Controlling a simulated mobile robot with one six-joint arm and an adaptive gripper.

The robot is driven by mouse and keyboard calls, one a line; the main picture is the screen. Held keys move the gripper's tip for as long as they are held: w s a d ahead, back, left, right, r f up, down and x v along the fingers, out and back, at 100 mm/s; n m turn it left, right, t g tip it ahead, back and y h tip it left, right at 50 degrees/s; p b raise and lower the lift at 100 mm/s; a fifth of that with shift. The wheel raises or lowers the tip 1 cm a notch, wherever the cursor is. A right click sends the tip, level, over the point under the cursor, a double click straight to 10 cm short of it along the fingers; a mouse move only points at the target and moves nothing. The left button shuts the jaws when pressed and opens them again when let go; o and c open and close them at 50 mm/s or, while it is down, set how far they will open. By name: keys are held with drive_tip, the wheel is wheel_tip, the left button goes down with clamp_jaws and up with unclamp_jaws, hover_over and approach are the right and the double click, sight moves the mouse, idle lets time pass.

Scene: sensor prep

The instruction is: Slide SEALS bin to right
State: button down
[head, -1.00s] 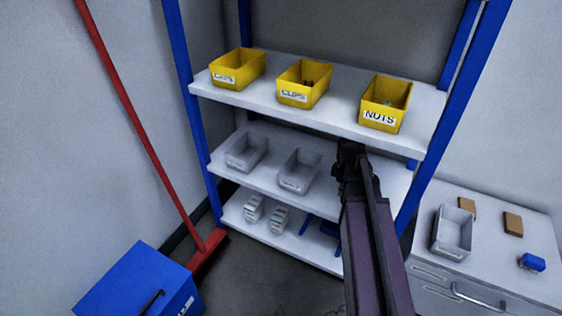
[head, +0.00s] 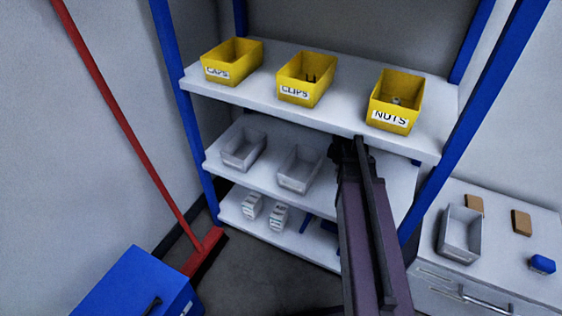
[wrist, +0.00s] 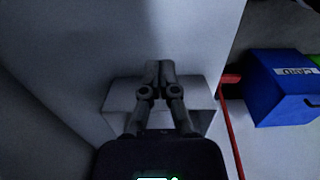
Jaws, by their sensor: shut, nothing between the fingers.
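No label reading SEALS can be read in any view. Two grey bins stand on the middle shelf in the head view: a left grey bin (head: 243,149) and a right grey bin (head: 297,172); no lettering shows clearly on them. My gripper (head: 345,146) is just right of the right grey bin, in front of the middle shelf's right part and below the top shelf's edge. In the wrist view my gripper (wrist: 160,68) is shut and empty. A pale grey box-like shape (wrist: 203,118) lies behind the fingers there, partly hidden by them. Contact cannot be told.
Yellow bins marked CAPS (head: 232,62), CLIPS (head: 306,78) and NUTS (head: 395,100) stand on the top shelf (head: 345,110). A blue post (head: 470,125) bounds the rack at right. A red broom (head: 130,140) leans at left. A grey tray (head: 460,232) sits on the side cabinet.

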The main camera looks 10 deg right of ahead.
drive_tip(key=shift+w+a, duration=0.1)
drive_tip(key=shift+a, duration=0.05)
approach(297, 174)
drive_tip(key=w+a, duration=0.2)
drive_tip(key=a, duration=0.1)
drive_tip(key=w+a+f, duration=0.1)
drive_tip(key=a, duration=0.1)
drive_tip(key=shift+a, duration=0.1)
drive_tip(key=shift+w+a+f+b, duration=0.1)
drive_tip(key=shift+a+f+b, duration=0.15)
drive_tip(key=shift+f+b, duration=0.4)
wheel_tip(297, 174, down, 4)
drive_tip(key=b, duration=0.3)
drive_tip(key=shift+r+b, duration=0.15)
drive_tip(key=shift+b, duration=0.25)
drive_tip(key=shift+s+d, duration=0.3)
drive_tip(key=shift+d, duration=0.15)
drive_tip(key=shift+s, duration=0.1)
